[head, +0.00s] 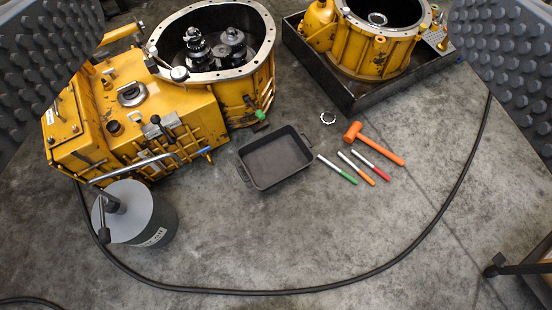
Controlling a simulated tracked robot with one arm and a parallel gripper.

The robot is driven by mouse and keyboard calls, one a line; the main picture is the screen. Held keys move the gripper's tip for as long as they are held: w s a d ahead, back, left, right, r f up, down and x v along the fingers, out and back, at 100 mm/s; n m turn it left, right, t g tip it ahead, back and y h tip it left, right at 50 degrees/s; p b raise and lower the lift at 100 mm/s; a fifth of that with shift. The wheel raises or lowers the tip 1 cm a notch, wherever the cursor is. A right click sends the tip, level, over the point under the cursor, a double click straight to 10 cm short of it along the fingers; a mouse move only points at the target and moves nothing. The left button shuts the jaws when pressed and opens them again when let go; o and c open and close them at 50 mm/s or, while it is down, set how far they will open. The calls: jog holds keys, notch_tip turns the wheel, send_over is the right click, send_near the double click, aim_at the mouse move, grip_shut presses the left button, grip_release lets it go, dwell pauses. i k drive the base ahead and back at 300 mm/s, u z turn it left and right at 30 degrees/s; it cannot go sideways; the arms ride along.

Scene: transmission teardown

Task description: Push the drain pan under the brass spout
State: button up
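The drain pan (275,160) is a dark, shallow rectangular pan with side handles, lying upright on the concrete floor near the middle. It looks empty. It is in front of the large yellow transmission housing (160,95). A small fitting with a green part (261,115) sits low on the housing's right side, just behind the pan and apart from its rim. I cannot tell whether this is the brass spout; no spout shows clearly. My gripper (276,75) shows as two grey studded pads at the upper left and right corners, wide apart with nothing held between them.
A dark tray (350,96) holds another yellow housing (375,50). A grey cylinder (135,215) stands left. A black hose (300,291) curves around the clear front floor.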

aim_at(269, 160)
jog(key=z, duration=0.05)
jog(key=k, duration=0.5)
jog(key=z, duration=0.5)
jog(key=i, duration=0.5)
jog(key=z, duration=0.4)
jog(key=i, duration=1.5)
jog(key=u, duration=0.55)
jog(key=i, duration=0.5)
jog(key=u, duration=0.35)
